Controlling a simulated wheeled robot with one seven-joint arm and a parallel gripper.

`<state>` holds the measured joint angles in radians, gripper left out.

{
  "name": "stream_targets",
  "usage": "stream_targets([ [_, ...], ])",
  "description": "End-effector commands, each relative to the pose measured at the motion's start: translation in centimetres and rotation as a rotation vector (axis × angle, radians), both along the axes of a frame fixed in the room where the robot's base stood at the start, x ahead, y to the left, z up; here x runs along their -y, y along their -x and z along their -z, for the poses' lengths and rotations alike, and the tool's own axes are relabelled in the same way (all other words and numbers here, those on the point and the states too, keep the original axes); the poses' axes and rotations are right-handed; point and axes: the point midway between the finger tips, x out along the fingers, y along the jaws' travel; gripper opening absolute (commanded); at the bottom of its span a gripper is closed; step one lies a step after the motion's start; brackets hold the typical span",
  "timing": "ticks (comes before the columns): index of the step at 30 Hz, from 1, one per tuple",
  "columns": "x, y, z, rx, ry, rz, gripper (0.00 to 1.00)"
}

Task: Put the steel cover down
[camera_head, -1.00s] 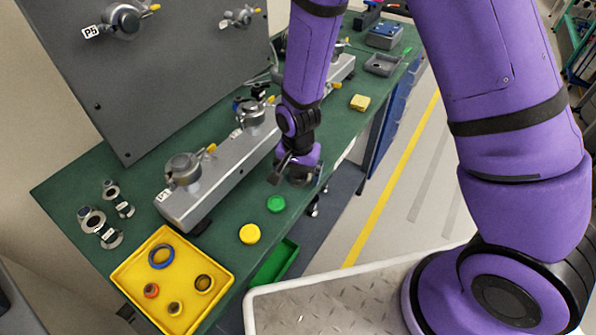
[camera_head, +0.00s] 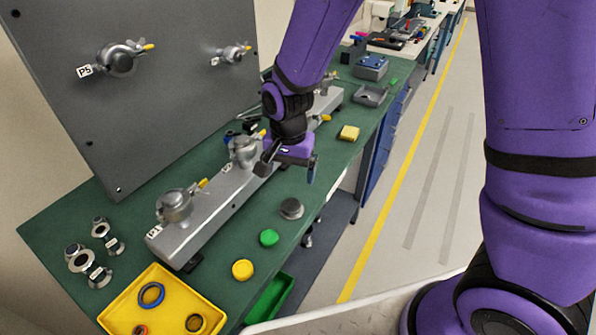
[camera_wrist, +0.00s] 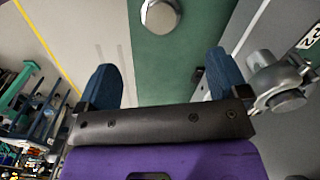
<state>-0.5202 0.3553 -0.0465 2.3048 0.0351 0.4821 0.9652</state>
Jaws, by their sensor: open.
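The steel cover (camera_head: 291,208) is a small round grey disc. It lies on the green bench top (camera_head: 232,232) in the head view, near the front edge, beyond the green cap. In the wrist view the steel cover (camera_wrist: 160,17) shows at the top, apart from the fingers. My gripper (camera_head: 287,174) is open and empty, raised above the bench, up and a little left of the cover in the head view. Its two blue fingers stand wide apart in the wrist view (camera_wrist: 162,85). Nothing hides the cover.
A green cap (camera_head: 269,237) and a yellow cap (camera_head: 243,270) lie nearer on the bench. A grey rail with valve fittings (camera_head: 213,208) runs along the left. A yellow tray (camera_head: 170,318) holds several rings.

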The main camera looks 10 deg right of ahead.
Motion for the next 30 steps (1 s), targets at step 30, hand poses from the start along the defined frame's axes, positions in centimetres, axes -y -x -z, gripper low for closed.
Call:
stream_targets([
  [30,12.5,5.8,-19.2,0.253,-0.039,-0.27,0.93],
])
